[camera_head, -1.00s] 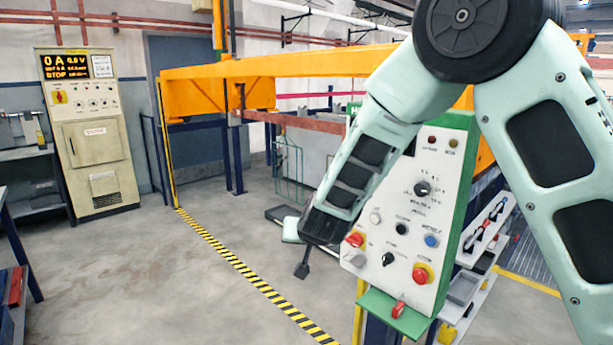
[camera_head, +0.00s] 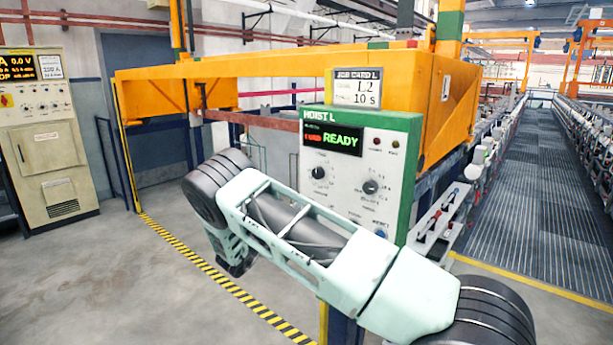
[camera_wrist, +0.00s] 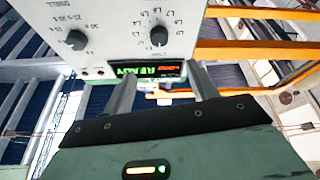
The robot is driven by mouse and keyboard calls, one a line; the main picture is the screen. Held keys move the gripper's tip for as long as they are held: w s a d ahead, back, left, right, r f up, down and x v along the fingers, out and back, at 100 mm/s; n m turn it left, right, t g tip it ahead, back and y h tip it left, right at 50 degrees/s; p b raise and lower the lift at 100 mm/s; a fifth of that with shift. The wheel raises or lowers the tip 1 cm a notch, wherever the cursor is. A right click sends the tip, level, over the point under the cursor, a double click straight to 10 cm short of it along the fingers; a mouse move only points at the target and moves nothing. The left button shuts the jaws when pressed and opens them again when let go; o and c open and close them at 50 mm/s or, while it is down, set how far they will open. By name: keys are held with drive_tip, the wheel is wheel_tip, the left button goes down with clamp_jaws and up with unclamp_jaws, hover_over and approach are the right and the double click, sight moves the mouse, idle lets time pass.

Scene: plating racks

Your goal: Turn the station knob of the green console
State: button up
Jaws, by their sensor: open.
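The green console (camera_head: 412,145) stands at the middle of the head view, with a white panel and a display (camera_head: 332,140) reading READY. Two black knobs show: a left knob (camera_head: 318,172) under the display and a right knob (camera_head: 371,187). The wrist view shows the panel upside down; there the left knob (camera_wrist: 160,36) has marks around it, and the right knob (camera_wrist: 76,40) seems labelled DWELL. My gripper (camera_wrist: 160,72) is open and empty, its fingers apart on either side of the display (camera_wrist: 150,72) in that view. Contact cannot be told. My arm hides the lower panel and gripper in the head view.
An orange beam frame (camera_head: 290,75) with a job card sign (camera_head: 357,88) stands behind the console. A beige cabinet (camera_head: 45,150) is at the left. A grated walkway (camera_head: 530,180) runs at the right. Floor left of the striped line is clear.

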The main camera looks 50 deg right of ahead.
sight(316, 175)
drive_tip(key=p+x, duration=0.5)
drive_tip(key=x, duration=0.8)
drive_tip(key=shift+r+p, duration=0.1)
drive_tip(key=shift+p, duration=0.3)
drive_tip(key=shift+d+r, duration=0.1)
drive_tip(key=shift+d, duration=0.55)
drive_tip(key=c, duration=1)
